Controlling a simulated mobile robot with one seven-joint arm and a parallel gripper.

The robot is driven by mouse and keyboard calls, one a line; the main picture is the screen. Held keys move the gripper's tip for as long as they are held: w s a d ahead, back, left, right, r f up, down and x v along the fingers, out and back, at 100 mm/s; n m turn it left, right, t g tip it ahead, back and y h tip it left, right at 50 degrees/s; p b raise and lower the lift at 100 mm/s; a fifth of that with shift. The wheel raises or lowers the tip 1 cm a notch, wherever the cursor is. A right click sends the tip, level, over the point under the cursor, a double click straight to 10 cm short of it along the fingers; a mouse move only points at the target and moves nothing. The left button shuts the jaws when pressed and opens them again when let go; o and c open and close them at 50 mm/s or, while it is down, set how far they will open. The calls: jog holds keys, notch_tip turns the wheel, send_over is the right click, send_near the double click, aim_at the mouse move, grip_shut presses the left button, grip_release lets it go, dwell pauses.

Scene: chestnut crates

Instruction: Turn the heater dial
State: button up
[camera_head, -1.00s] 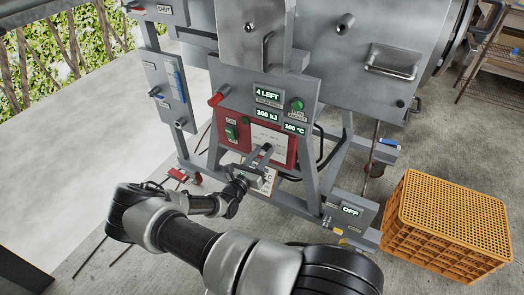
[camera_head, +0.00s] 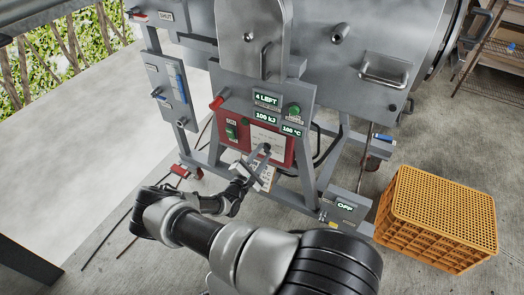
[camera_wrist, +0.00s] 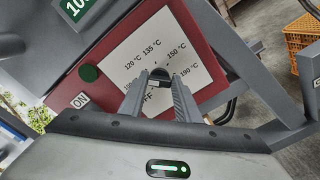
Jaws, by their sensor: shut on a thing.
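The heater dial (camera_wrist: 160,76) is a small dark knob on a white plate with temperature marks and OFF around it. In the head view the plate (camera_head: 268,140) sits on the machine's red panel (camera_head: 288,158). My gripper (camera_wrist: 159,84) is shut on the dial, with one finger on each side of it. In the head view my gripper (camera_head: 262,162) reaches the panel from below and stands tilted. The fingers hide part of the dial and some marks, so its exact setting cannot be told.
Displays above the panel read 4 LEFT (camera_head: 267,98), 100 kJ (camera_head: 265,115) and 100 °C (camera_head: 291,131). A box reading OFF (camera_head: 346,207) is low on the right. An orange crate (camera_head: 436,240) stands on the floor at right.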

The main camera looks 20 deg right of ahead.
jog(key=shift+s+f+m+p, duration=0.15)
jog(key=shift+m+p, duration=0.75)
jog(key=shift+m, duration=1.3)
jog(key=o, duration=1)
jog(key=shift+o, duration=0.2)
jog(key=p+v, duration=0.1)
jog(key=v, duration=1.6)
jog(key=shift+s+a, duration=0.1)
jog(key=shift+a, duration=0.05)
